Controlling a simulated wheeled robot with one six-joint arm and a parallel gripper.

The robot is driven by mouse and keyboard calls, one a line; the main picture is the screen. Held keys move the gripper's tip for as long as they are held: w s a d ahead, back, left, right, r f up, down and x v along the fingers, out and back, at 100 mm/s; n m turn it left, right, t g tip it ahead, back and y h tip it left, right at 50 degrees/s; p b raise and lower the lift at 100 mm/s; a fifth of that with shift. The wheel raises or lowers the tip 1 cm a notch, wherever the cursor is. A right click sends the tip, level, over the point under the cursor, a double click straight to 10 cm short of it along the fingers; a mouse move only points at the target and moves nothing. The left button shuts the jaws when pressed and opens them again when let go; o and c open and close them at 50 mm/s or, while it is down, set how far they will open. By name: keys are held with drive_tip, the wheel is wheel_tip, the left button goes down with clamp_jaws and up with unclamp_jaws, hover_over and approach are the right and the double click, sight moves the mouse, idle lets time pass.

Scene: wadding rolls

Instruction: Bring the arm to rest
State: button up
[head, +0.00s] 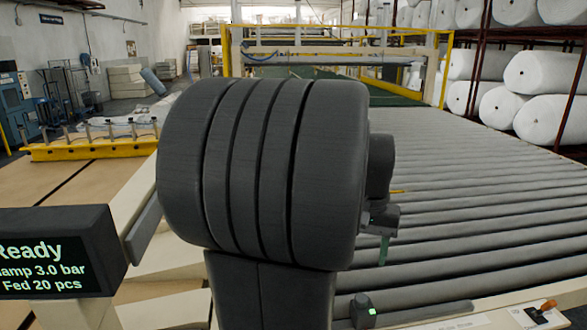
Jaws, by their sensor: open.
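My own dark arm fills the middle of the head view, a thick ribbed joint on an upright column. Part of my gripper (383,250) shows just right of that joint, over the grey rollers, pointing down. A grey body and a greenish finger are visible. The rest of the gripper is hidden behind the arm. It is open, and I see nothing held in it.
A roller conveyor (480,220) spreads to the right, its rollers bare. A dark display (50,250) at lower left reads "Ready". White rolls (545,75) fill racks at right.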

sight(366, 297)
drive_tip(key=f, duration=1.2)
drive_tip(key=shift+s+d+f, duration=0.1)
drive_tip(key=shift+d+f, duration=0.05)
drive_tip(key=shift+d, duration=0.7)
drive_tip(key=shift+a, duration=0.15)
